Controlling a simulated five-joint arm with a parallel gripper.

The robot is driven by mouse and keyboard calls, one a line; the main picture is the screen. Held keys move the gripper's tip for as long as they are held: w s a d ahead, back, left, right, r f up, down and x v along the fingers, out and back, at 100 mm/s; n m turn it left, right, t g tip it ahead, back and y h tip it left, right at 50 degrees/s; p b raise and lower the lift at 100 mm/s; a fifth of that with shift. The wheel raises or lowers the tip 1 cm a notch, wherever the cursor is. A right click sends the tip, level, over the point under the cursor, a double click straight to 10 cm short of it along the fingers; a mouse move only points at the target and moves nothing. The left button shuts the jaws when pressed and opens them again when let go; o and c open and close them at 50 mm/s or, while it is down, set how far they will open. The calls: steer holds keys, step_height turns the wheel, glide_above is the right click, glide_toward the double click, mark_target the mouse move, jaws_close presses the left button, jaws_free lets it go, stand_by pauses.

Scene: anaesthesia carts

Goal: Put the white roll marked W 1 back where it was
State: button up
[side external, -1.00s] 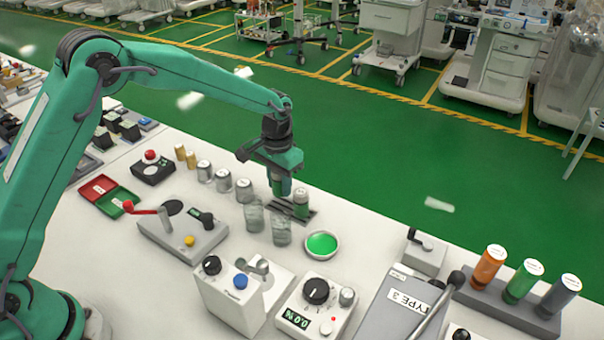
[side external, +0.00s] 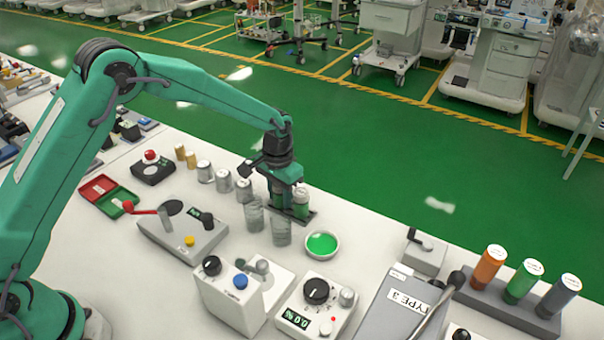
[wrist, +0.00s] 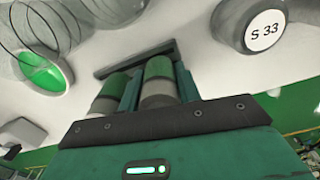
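My gripper (side external: 281,203) is lowered at a small dark rack (side external: 312,216), pointing down. In the wrist view, its teal fingers (wrist: 157,88) stand on both sides of a roll with a green band and a pale grey upper part (wrist: 160,70); they look shut on it. Its foot is at or close to the rack, and contact cannot be made out. A similar green-and-grey roll (side external: 301,203) stands upright on the rack, just outside the fingers; it also shows in the wrist view (wrist: 112,93). No W 1 mark can be read on either roll.
Clear glass jars (side external: 281,232) stand close in front of the gripper, near a bowl with green contents (side external: 322,245). Devices (side external: 317,305) crowd the front. The table's far edge lies just behind the rack.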

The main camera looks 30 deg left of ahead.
steer(key=shift+o, duration=0.3)
steer(key=shift+r, duration=0.1)
step_height(320, 180, up, 12)
steer(key=shift+f, duration=0.1)
stand_by(0.6)
steer(key=shift+r, duration=0.3)
